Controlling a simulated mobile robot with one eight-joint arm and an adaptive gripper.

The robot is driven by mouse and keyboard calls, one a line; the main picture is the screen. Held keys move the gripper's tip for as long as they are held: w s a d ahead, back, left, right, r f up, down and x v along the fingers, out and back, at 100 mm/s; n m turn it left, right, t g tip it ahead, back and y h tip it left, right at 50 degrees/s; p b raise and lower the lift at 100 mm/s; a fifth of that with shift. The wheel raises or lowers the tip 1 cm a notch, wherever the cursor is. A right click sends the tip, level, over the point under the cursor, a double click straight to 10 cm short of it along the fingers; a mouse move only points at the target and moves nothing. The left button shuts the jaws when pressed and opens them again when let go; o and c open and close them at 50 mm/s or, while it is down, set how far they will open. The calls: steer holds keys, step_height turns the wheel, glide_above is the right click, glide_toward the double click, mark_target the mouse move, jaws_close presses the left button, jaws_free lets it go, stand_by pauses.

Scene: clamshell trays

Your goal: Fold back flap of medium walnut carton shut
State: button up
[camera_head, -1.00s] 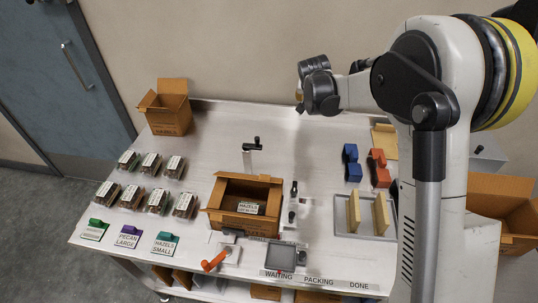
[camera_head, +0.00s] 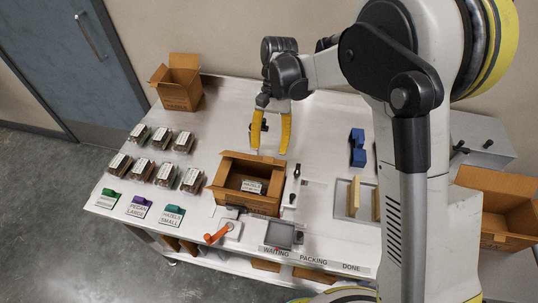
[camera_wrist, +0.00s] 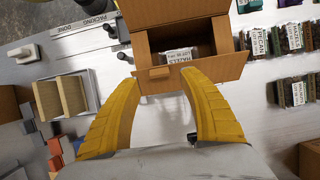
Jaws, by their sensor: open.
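An open brown carton (camera_head: 228,203) stands at the middle of the bench's front with a labelled clamshell tray (camera_head: 252,186) inside. Its back flap (camera_head: 252,158) sticks outward at the rear edge. In the wrist view this flap (camera_wrist: 205,76) reaches toward me, and the tray (camera_wrist: 180,56) shows behind it. My gripper (camera_head: 269,148) points down just behind the carton, its yellow fingers apart and empty. In the wrist view the fingertips (camera_wrist: 160,86) lie close to the flap; I cannot tell whether they touch it.
Several clamshell trays (camera_head: 144,168) stand left of the carton. Another open carton (camera_head: 180,88) is at the back left, and one (camera_head: 493,205) is at the right. An orange-handled device (camera_head: 218,234) sits in front. Blue blocks (camera_head: 357,148) and a grey tray (camera_head: 340,203) lie right.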

mark_target(268, 160)
steer(key=shift+x, duration=1.55)
jaws_close()
steer(key=shift+s+t, duration=0.1)
steer(key=shift+t, duration=0.2)
steer(key=shift+s+f+t+b, duration=0.35)
steer(key=shift+s+t+b, duration=0.15)
steer(key=shift+t, duration=0.3)
steer(key=shift+s+a+f+t+h+b, duration=0.1)
steer(key=shift+s+f+t+h+b, duration=0.25)
steer(key=shift+t+b, duration=0.55)
steer(key=shift+s+a+f+t+h+b, duration=0.1)
steer(key=shift+s+f+t+b, duration=0.15)
steer(key=shift+f+t+b, duration=0.6)
steer(key=shift+s+f+t+h+b, duration=0.15)
steer(key=shift+s+t+b, duration=0.2)
steer(key=shift+t, duration=1)
